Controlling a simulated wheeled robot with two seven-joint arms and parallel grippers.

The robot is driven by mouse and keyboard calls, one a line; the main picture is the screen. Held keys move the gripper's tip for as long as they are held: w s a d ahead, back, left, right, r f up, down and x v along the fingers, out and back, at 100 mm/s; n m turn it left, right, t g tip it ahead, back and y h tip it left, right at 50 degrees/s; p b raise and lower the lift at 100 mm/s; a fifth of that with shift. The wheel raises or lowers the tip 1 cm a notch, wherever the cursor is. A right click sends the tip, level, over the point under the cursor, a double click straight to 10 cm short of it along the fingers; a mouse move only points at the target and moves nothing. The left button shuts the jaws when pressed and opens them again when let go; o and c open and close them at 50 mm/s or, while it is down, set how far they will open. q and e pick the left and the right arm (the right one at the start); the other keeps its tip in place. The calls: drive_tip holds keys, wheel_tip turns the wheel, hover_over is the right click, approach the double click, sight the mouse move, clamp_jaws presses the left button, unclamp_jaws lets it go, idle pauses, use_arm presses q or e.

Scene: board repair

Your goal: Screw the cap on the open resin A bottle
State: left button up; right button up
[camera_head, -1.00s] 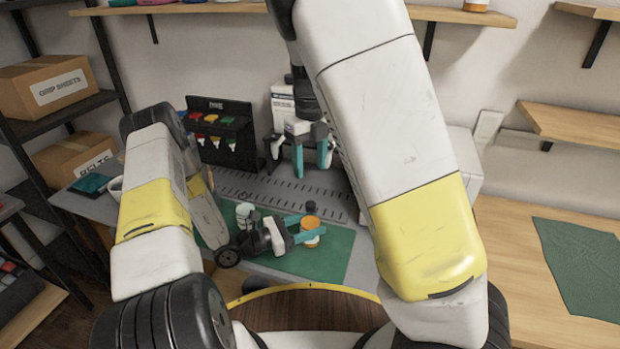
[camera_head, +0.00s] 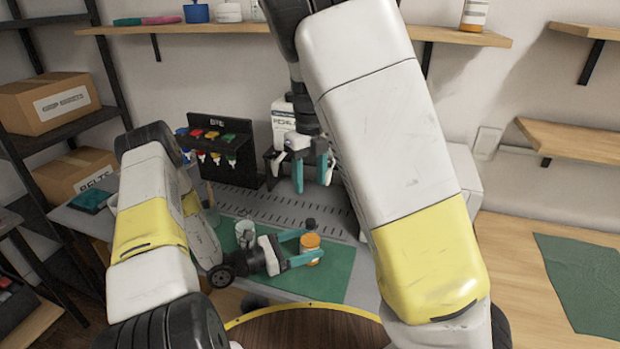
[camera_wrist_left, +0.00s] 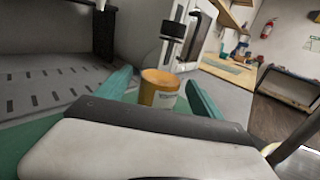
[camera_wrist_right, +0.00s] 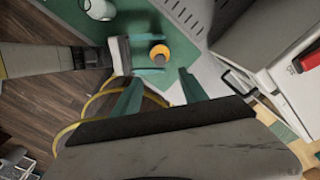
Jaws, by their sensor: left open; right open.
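The resin bottle (camera_head: 309,250), amber with a pale label, stands upright on the green mat (camera_head: 336,273). It also shows in the left wrist view (camera_wrist_left: 159,90). My left gripper (camera_head: 305,247) is open, its teal fingers on either side of the bottle. From above, in the right wrist view, a dark round (camera_wrist_right: 160,52) lies within the amber top. I cannot tell whether it is seated. My right gripper (camera_head: 313,172) is open and empty, above and behind the bottle.
A pale cup-like container (camera_head: 245,233) stands on the mat left of my left gripper. A black rack with coloured items (camera_head: 215,152) and a white box (camera_head: 284,118) stand at the back. The slotted grey surface (camera_head: 265,205) is mostly clear.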

use_arm(q)
drive_tip(key=v, duration=0.6)
drive_tip(key=shift+a, duration=0.1)
